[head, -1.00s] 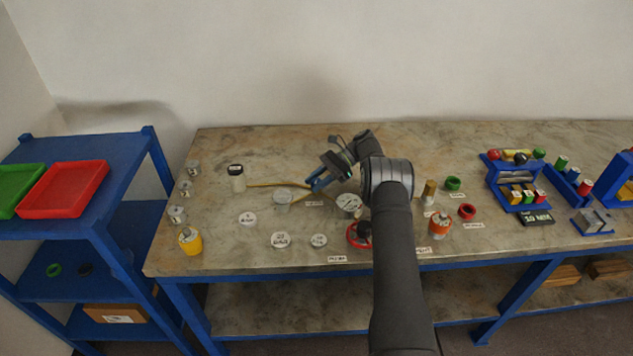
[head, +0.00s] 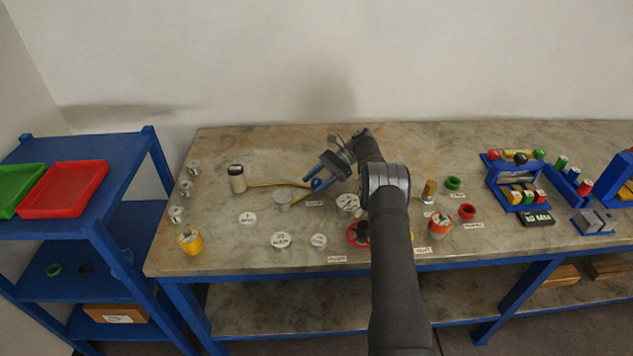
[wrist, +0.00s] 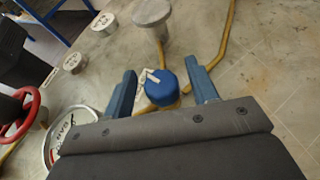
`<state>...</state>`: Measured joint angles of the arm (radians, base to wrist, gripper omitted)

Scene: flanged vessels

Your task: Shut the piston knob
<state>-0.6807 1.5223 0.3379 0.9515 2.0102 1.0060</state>
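A round blue knob (wrist: 163,92) with a white pointer or tag on top shows in the wrist view, on a yellow pipe. I take it to be the piston knob. My gripper (wrist: 164,82) is open, with one blue finger left of the knob and one right of it. A gap shows on both sides, and I cannot tell whether the fingertips are level with the knob or above it. In the head view my gripper (head: 309,182) is low over the back middle of the bench, and the knob cannot be made out clearly there.
A round pressure gauge (head: 348,202) and a red handwheel (head: 356,235) stand close to my gripper. White labelled discs (head: 281,240) lie in front. The bench behind is clear.

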